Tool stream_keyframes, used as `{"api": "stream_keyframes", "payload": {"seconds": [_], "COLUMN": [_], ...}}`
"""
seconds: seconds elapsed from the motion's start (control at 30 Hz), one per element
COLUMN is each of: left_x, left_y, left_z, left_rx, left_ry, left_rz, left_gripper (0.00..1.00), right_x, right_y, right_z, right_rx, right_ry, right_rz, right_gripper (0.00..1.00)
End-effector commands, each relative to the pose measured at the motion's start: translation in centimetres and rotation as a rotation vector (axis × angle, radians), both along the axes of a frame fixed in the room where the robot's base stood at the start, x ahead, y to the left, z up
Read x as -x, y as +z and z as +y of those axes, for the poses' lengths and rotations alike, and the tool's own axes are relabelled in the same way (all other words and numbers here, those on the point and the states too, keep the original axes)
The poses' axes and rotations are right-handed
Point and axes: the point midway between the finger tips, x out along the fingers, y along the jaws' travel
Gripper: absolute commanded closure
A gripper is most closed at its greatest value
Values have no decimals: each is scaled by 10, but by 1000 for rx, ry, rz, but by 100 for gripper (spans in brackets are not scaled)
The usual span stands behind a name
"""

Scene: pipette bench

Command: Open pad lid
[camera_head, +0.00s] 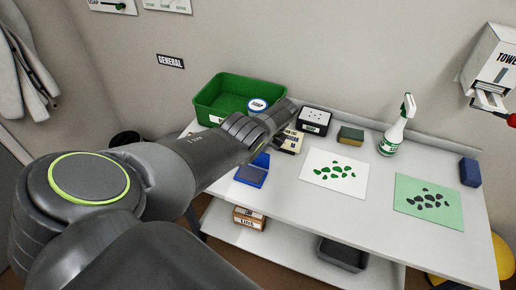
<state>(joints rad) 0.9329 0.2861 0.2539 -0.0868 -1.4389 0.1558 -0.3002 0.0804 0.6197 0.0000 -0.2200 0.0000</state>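A blue pad (251,176) lies near the front left edge of the white table. Another blue flat piece (262,160) shows just behind it, raised at an angle like a lid; my arm hides part of it. My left arm crosses from the lower left, over the table's left part. The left gripper (284,113) is at its far end, beyond and above the pad, near the green tub. Its fingers are not clear, and I cannot tell whether it holds anything. My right gripper is not in view.
A green tub (228,97), a round tin (258,104), a dark box (314,120), a sponge (350,135) and a spray bottle (396,127) stand along the back. A white sheet (333,173) and a green sheet (428,201) lie right of the pad. A blue block (469,172) stands at the right.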

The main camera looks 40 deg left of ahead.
Motion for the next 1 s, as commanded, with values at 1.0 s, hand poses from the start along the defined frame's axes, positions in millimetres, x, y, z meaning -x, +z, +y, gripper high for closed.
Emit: {"api": "stream_keyframes", "payload": {"seconds": [1.0], "left_x": [-14], "left_y": [61], "left_z": [-21], "left_rx": [0], "left_ry": [1], "left_rz": [3], "left_gripper": [63], "right_x": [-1], "right_y": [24], "right_z": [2], "right_rx": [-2], "right_ry": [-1], "right_rz": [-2], "right_gripper": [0]}}
